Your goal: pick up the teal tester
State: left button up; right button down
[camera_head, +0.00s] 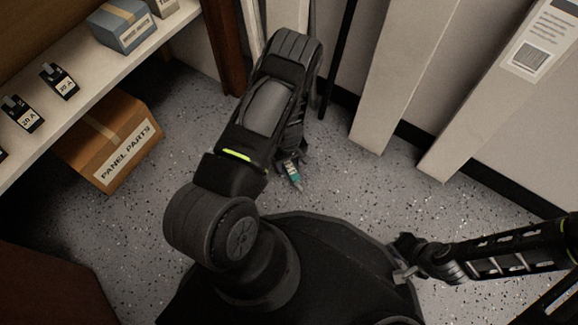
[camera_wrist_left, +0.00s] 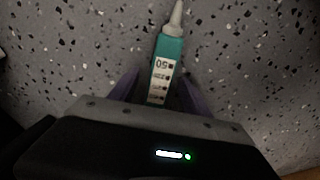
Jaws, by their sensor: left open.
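The teal tester (camera_head: 294,177) lies on the speckled floor, just beyond my base. In the left wrist view the tester (camera_wrist_left: 166,62) shows a teal body, a white label with dark print and a pale pointed tip facing away from the gripper. My left gripper (camera_wrist_left: 158,88) is open, with one purple finger on each side of the tester's near end. I see gaps beside the tester; its lowest end is hidden by the gripper body. In the head view my left gripper (camera_head: 287,160) is mostly hidden under its forearm. My right gripper (camera_head: 402,262) is at the lower right, away from the tester.
A shelf (camera_head: 100,75) at the left holds a blue box (camera_head: 122,30) and small black devices (camera_head: 58,80). A cardboard box labelled PANEL PARTS (camera_head: 108,143) stands below it. Pale upright panels (camera_head: 400,70) stand at the back right. The floor around the tester is clear.

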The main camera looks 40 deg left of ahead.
pick_arm(q)
jog(key=shift+c, duration=0.2)
grip_shut()
dwell(0.5)
